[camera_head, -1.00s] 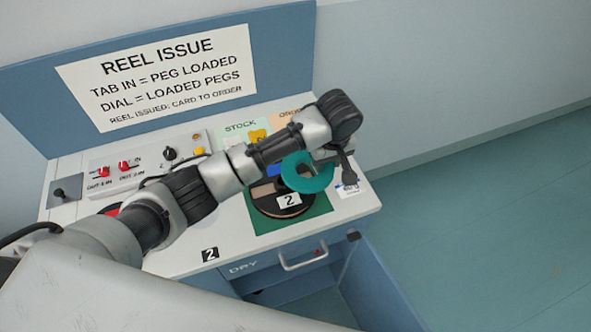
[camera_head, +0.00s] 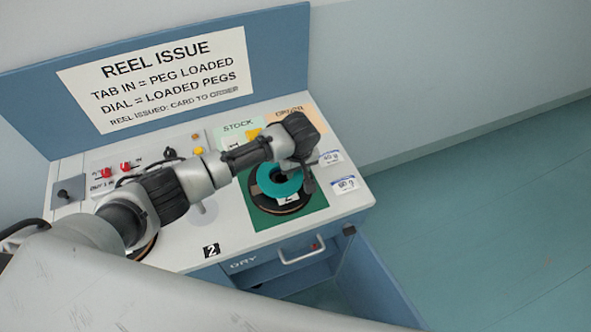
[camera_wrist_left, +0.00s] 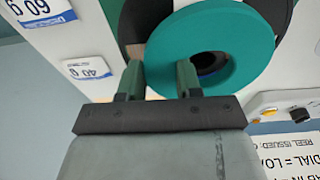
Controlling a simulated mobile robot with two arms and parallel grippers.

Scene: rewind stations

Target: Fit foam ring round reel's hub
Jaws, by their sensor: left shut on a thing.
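The teal foam ring (camera_head: 267,191) is over the dark reel (camera_head: 273,209), which lies on a green mat (camera_head: 316,201). My left gripper (camera_head: 300,182) comes over from the left and is shut on the ring's right side. In the left wrist view the gripper (camera_wrist_left: 160,78) has one finger outside the ring (camera_wrist_left: 220,25) and one at its hole, with the ring's band between them. Dark and brown parts show through the hole. My right gripper is not in view.
Two small white cards (camera_head: 345,184) lie right of the mat. A STOCK patch (camera_head: 238,126) with a yellow piece is behind. Red switches (camera_head: 107,172) and a lever (camera_head: 64,193) are at left. A drawer with a handle (camera_head: 301,254) is below the front edge.

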